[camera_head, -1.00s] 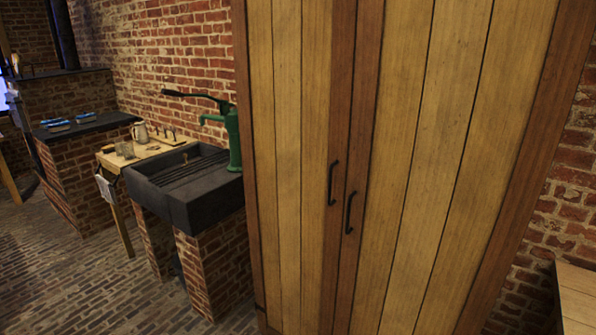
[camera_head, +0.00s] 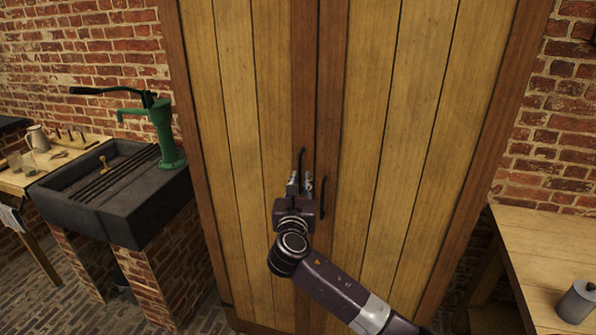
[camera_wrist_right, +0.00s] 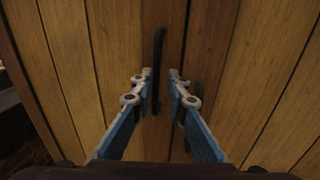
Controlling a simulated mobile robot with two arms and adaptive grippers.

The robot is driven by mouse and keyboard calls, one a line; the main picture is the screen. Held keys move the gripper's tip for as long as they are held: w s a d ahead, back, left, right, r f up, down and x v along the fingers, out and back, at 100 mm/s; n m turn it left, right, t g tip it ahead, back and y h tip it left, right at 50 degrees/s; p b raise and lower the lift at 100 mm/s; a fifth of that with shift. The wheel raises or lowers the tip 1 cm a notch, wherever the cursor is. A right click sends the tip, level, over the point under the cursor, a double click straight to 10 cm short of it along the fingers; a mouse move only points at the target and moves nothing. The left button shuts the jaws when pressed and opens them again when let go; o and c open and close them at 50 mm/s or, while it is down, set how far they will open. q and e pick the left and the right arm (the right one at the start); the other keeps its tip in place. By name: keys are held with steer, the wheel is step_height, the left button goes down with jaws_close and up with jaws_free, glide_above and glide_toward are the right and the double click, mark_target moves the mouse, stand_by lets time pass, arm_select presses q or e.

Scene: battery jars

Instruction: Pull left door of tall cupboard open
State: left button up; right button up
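The tall cupboard has a left door (camera_head: 232,110) and a right door (camera_head: 420,110) of yellowish planks in reddish-brown frames. Both look shut. The left door's black bar handle (camera_head: 302,160) stands upright near the middle seam, and the right door's black handle (camera_head: 322,197) is just beside it, a little lower. My right gripper (camera_head: 300,184) is at the lower part of the left handle. In the right wrist view its fingers (camera_wrist_right: 160,76) are apart, with the left handle (camera_wrist_right: 158,62) between or just beyond the tips; contact is not visible. My left gripper is not in view.
A dark stone sink (camera_head: 120,195) on brick piers with a green pump (camera_head: 163,135) stands left of the cupboard. A wooden table (camera_head: 550,255) with a grey jar (camera_head: 577,300) is at the right.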

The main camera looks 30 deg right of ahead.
mark_target(299, 175)
steer(key=x, duration=0.3)
steer(key=shift+w+a, duration=0.1)
steer(key=shift+w, duration=0.35)
steer(key=shift+f, duration=0.1)
jaws_close()
